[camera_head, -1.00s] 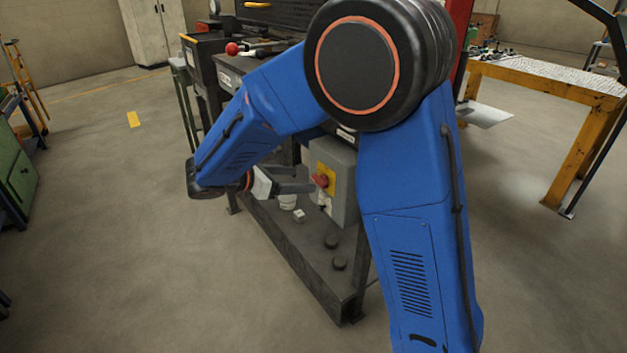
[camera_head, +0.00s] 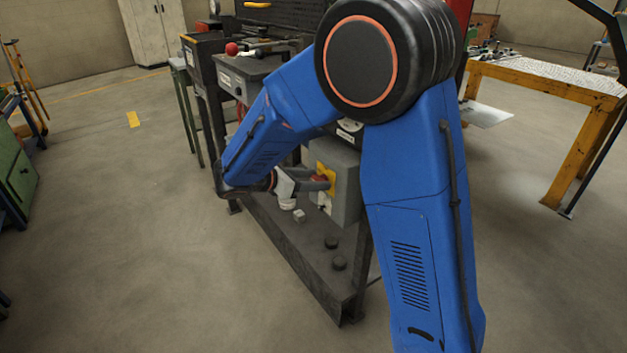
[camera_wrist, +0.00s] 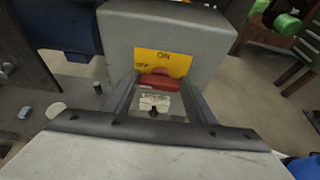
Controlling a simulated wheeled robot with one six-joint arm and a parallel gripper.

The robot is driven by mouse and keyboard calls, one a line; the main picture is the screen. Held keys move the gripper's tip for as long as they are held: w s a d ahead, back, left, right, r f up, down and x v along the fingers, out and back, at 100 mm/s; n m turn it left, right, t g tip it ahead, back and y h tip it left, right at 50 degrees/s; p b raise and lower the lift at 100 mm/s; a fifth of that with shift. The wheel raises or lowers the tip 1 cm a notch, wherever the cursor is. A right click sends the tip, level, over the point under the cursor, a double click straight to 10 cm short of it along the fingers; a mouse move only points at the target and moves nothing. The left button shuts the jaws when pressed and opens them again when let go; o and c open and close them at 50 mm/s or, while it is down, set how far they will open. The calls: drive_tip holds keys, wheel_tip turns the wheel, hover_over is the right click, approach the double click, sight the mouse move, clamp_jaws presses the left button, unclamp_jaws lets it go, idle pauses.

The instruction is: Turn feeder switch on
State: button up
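The feeder switch (camera_wrist: 158,83) is a red handle on a yellow plate marked ON at the top and OFF at the left. It lies roughly crosswise in the wrist view, below the lettering. The plate is on the front of a grey box (camera_head: 347,185), which also shows in the wrist view (camera_wrist: 190,35). My gripper (camera_wrist: 160,80) has its two fingers spread, one on each side of the red handle. I cannot tell whether they touch it. In the head view my gripper (camera_head: 322,181) reaches the plate from the left and partly hides the handle.
The box stands above a dark metal shelf (camera_head: 290,250) holding small round black pieces (camera_head: 339,263) and a white item (camera_head: 299,216). A yellow-legged table (camera_head: 580,150) stands at the right. The floor at the left is open.

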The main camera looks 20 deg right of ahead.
drive_tip(key=shift+s, duration=0.1)
idle(0.3)
drive_tip(key=m+t, duration=0.2)
drive_tip(key=m, duration=0.1)
drive_tip(key=shift+s+d+y, duration=0.1)
drive_tip(key=shift+s+y, duration=0.15)
drive_tip(key=shift+y, duration=0.05)
drive_tip(key=shift+s+d+f+m+t+h, duration=0.2)
drive_tip(key=shift+m+t, duration=0.7)
drive_tip(key=shift+m, duration=0.85)
drive_tip(key=shift+s+a+f+m+t+h, duration=0.1)
drive_tip(key=shift+f+m+t+h, duration=0.25)
drive_tip(key=shift+m+t, duration=0.95)
drive_tip(key=shift+s+d+f+m+t+h, duration=0.2)
drive_tip(key=shift+m+t, duration=0.3)
drive_tip(key=shift+m, duration=1.65)
drive_tip(key=shift+a+f, duration=0.1)
drive_tip(key=shift+a, duration=0.05)
drive_tip(key=o, duration=1)
drive_tip(key=shift+o, duration=0.2)
drive_tip(key=shift+a, duration=0.1)
